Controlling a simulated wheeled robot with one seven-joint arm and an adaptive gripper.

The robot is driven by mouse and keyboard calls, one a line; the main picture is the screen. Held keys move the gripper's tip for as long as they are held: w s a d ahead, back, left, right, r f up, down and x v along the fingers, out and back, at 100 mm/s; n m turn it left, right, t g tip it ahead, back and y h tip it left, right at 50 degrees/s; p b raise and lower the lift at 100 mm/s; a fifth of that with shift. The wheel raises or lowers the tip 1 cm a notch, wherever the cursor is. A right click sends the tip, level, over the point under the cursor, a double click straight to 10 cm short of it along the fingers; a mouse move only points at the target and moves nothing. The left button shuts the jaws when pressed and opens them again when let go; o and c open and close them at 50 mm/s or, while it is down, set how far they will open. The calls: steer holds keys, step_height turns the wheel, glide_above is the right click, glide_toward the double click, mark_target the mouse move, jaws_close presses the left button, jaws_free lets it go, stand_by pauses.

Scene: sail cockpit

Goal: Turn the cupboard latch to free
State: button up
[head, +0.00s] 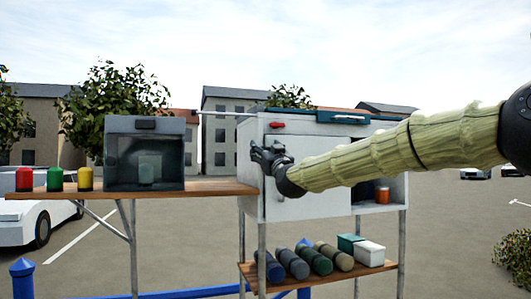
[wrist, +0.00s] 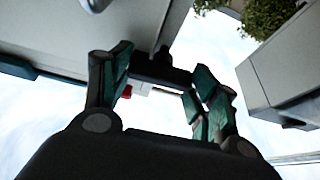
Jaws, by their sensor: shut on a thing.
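The white cupboard (head: 300,195) stands on a metal frame in the middle of the head view. My gripper (head: 262,157) is at the left part of its front, and the fingers cover what they hold there. In the wrist view, my gripper (wrist: 160,78) has a dark latch (wrist: 158,70) between its fingers, a crossbar with a short stem toward the pale cupboard face. I cannot tell which way the latch is turned. A red lever (head: 277,125) sits higher on the cupboard front, above my gripper. A small red part also shows beside the left finger in the wrist view (wrist: 127,92).
A wooden shelf (head: 215,188) to the left carries a dark glazed box (head: 120,160) and red, green and yellow canisters. A lower shelf (head: 330,281) holds several rolls and two boxes. The cupboard's right compartment is open, with an orange jar (head: 382,195).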

steer(key=n+g+y+b, duration=0.1)
steer(key=n, duration=0.2)
steer(key=n+g+y+b, duration=0.1)
steer(key=n, duration=0.2)
steer(key=n+g+y, duration=0.1)
steer(key=n+y, duration=0.1)
steer(key=n, duration=0.2)
steer(key=shift+r+b, duration=0.15)
steer(key=shift+b, duration=0.25)
steer(key=n+g+p, duration=0.1)
steer(key=n+p, duration=0.1)
steer(key=n, duration=0.1)
steer(key=n+g+y+p, duration=0.1)
steer(key=n+p, duration=0.1)
steer(key=n, duration=0.1)
steer(key=shift+r+n+g, duration=0.15)
steer(key=shift+n+g, duration=0.25)
steer(key=n+p, duration=0.1)
steer(key=n, duration=0.1)
steer(key=n+g+p, duration=0.1)
steer(key=n+p, duration=0.1)
steer(key=shift+n+g+h, duration=0.3)
steer(key=shift+n, duration=0.1)
steer(key=shift+d+f, duration=0.1)
steer(key=shift+f, duration=0.1)
steer(key=o, duration=1)
